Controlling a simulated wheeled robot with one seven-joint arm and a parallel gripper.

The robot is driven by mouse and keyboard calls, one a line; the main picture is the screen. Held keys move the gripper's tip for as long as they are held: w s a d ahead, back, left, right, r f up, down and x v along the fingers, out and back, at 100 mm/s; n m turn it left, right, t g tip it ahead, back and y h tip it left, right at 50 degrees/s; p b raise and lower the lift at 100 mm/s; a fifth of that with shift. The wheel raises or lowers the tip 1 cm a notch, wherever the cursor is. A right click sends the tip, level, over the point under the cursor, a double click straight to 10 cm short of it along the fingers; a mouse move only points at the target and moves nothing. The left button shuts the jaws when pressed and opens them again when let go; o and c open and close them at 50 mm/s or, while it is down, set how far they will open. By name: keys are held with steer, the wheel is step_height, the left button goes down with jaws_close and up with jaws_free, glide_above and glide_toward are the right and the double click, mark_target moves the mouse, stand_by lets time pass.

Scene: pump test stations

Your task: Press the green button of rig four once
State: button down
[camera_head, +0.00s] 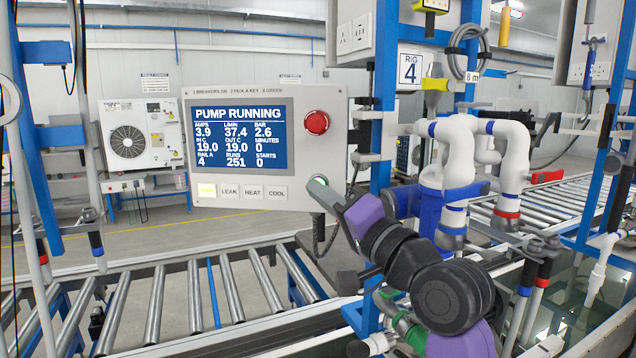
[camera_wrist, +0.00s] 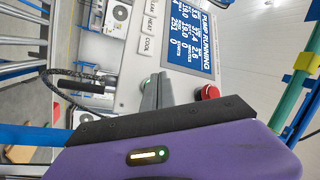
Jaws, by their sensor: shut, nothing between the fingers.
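The control panel (camera_head: 264,222) of the rig carries a screen (camera_head: 240,137) that reads PUMP RUNNING. The green button (camera_head: 319,180) is at its lower right corner, below the red button (camera_head: 317,122). My gripper (camera_head: 324,194) is shut and empty, its fingertips at or just in front of the green button. I cannot tell whether they touch it. In the wrist view the shut fingers (camera_wrist: 157,92) point at the panel, and the green button (camera_wrist: 147,82) shows partly beside their tips. The RIG 4 sign (camera_head: 411,69) hangs to the right of the panel.
A row of keys lies under the screen; the leftmost key (camera_head: 206,190) is lit yellow, beside LEAK, HEAT and COOL. White pipework with a blue pump body (camera_head: 436,206) stands close right of my arm. A roller conveyor (camera_head: 155,310) runs below the panel.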

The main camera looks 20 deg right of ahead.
stand_by(0.3)
steer(key=shift+s+a+p, duration=0.3)
steer(key=shift+s+a, duration=0.15)
steer(key=shift+s, duration=0.3)
steer(key=shift+s+a+p, duration=0.3)
steer(key=shift+s+a, duration=0.1)
steer(key=shift+s, duration=0.35)
steer(key=shift+s+a+p, duration=0.3)
steer(key=shift+s+a, duration=0.15)
steer(key=shift+s, duration=0.3)
